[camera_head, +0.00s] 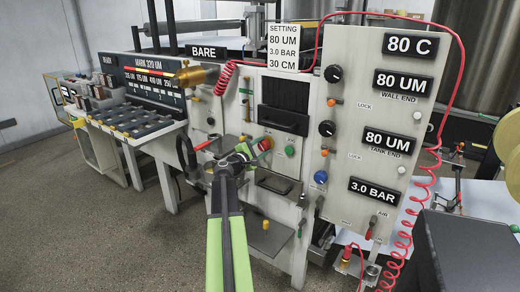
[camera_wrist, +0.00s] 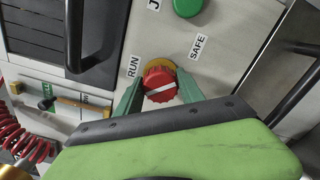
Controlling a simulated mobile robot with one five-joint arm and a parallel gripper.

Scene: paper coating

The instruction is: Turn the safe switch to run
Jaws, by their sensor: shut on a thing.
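The safe switch is a red knob (camera_wrist: 160,82) on a yellow ring, with a white bar across its face. The RUN label (camera_wrist: 133,66) is to its upper left and the SAFE label (camera_wrist: 197,47) to its upper right in the wrist view. The bar lies nearly level across the picture; which end points is unclear. My gripper (camera_wrist: 158,92) has a green finger on each side of the knob and is shut on it. In the head view my gripper (camera_head: 247,152) reaches the panel at the red knob (camera_head: 265,144), which is partly hidden.
A green button (camera_head: 290,151) is just right of the switch in the head view. A dark handle (camera_wrist: 75,35) stands out at upper left in the wrist view. A red coiled hose (camera_head: 400,235) hangs at right. Open floor (camera_head: 70,220) lies at left.

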